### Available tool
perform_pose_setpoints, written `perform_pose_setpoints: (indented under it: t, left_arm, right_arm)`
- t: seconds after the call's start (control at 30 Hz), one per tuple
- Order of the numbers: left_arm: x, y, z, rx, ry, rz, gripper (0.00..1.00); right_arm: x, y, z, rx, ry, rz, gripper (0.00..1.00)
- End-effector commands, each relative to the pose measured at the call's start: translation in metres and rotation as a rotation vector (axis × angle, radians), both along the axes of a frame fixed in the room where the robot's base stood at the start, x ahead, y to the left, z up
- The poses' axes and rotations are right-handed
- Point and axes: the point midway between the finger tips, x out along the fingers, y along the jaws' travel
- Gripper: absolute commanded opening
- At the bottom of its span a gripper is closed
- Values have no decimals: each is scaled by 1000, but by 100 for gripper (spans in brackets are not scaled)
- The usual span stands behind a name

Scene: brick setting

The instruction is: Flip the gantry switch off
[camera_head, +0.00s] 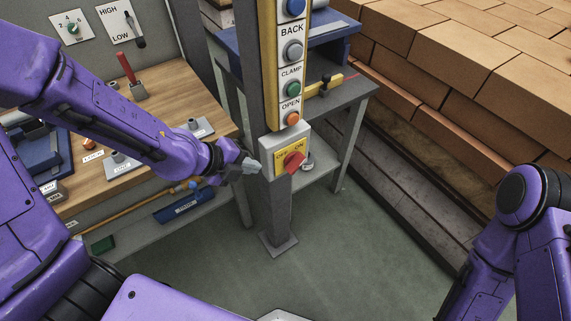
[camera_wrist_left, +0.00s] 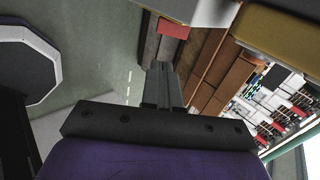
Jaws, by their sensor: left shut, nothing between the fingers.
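The gantry switch is a red handle (camera_head: 293,161) on a yellow plate (camera_head: 281,157) marked OFF and ON, on a grey box (camera_head: 266,150) low on the post. The handle lies on the right, ON side of the plate. My left gripper (camera_head: 253,166) is shut and empty, just left of the box; touching or apart cannot be told. In the left wrist view, its closed fingers (camera_wrist_left: 163,84) point towards the red handle (camera_wrist_left: 173,28) beside the pale box (camera_wrist_left: 205,10). My right arm shows at the right edge, but its gripper is out of view.
A yellow panel above the box carries BACK (camera_head: 293,50), CLAMP (camera_head: 292,89) and OPEN (camera_head: 292,119) buttons. A wooden bench (camera_head: 175,98) with several fixtures stands left. Brick stacks (camera_head: 480,60) rise at the right. The floor (camera_head: 340,255) in front is clear.

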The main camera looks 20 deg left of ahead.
Motion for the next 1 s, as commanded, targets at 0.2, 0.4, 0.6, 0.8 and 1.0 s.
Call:
perform_pose_setpoints:
  t: [0.2, 0.4, 0.6, 0.8, 1.0]
  left_arm:
    - [1, 0, 5, 34, -30, -45, 0]
    - [3, -2, 1, 33, -27, -45, 0]
    - [21, -16, -25, 33, -24, -44, 0]
    - [46, -35, -54, 32, -24, -43, 0]
    - [67, -52, -79, 29, -24, -41, 0]
  right_arm:
    - [0, 0, 0, 0, 0, 0, 0]
    - [0, 0, -2, 0, 0, 0, 0]
    - [0, 0, -10, 0, 0, 0, 0]
    - [0, 0, -10, 0, 0, 0, 0]
    - [0, 0, -3, 0, 0, 0, 0]
